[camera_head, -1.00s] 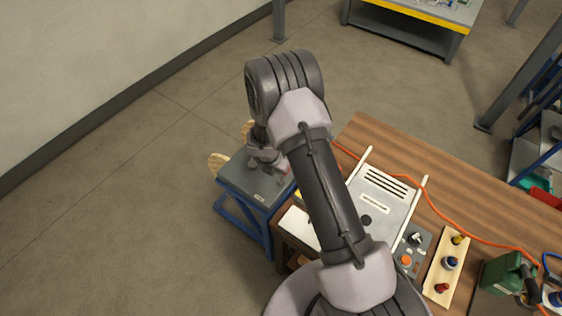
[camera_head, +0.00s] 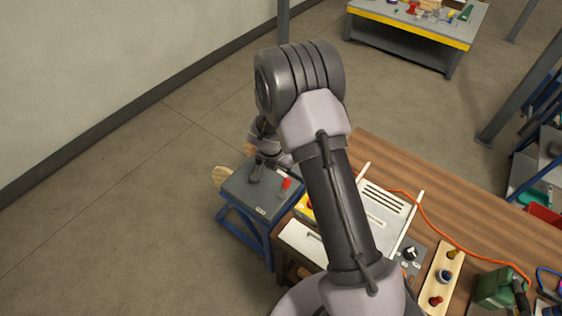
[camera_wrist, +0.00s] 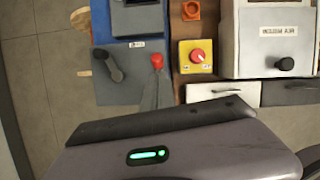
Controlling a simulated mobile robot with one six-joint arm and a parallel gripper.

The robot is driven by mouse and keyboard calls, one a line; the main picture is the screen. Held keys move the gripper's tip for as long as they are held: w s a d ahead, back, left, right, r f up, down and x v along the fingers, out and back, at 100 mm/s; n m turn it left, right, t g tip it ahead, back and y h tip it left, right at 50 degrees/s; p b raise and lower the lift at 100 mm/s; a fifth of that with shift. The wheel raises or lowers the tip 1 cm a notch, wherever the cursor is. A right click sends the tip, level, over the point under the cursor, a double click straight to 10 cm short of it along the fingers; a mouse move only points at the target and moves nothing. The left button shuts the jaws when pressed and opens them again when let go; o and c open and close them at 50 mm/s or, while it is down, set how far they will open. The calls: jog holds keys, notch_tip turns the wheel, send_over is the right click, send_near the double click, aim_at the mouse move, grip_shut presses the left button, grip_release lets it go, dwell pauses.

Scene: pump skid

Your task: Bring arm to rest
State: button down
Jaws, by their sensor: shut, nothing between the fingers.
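My gripper (camera_wrist: 157,90) is shut and empty. In the wrist view its narrow grey fingers show above its dark bar and pale body with a green light. In the head view my arm is bent, with its elbow high, and hides most of the gripper. Below the gripper is a blue stand with a grey top (camera_head: 262,194). It carries a dark lever (camera_wrist: 113,65) and a red-tipped handle (camera_wrist: 157,62). The fingers overlap the top near the red handle in the wrist view; I cannot tell the height between them.
A wooden bench (camera_head: 460,215) stands right of the stand. It carries a pale panel box (camera_head: 388,215), an orange cable, a peg board (camera_head: 440,283) and a green can (camera_head: 497,288). A yellow box with a red button (camera_wrist: 196,56) is near the stand. Open floor lies left.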

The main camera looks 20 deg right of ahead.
jog(key=shift+s+r, duration=0.1)
jog(key=s+r+m+t+b, duration=0.1)
jog(key=s+r+m+b, duration=0.9)
jog(key=m+b, duration=0.6)
jog(key=s+a+f+m+t+y+b, duration=0.1)
jog(key=s+a+m+b, duration=0.3)
jog(key=s, duration=0.5)
jog(key=s+a+f+m+t+y+b, duration=0.1)
jog(key=s+a+f+m+y+b, duration=0.3)
jog(key=s+m+b, duration=0.4)
jog(key=s+m, duration=0.2)
jog(key=m, duration=0.1)
jog(key=shift+s+a+r, duration=0.1)
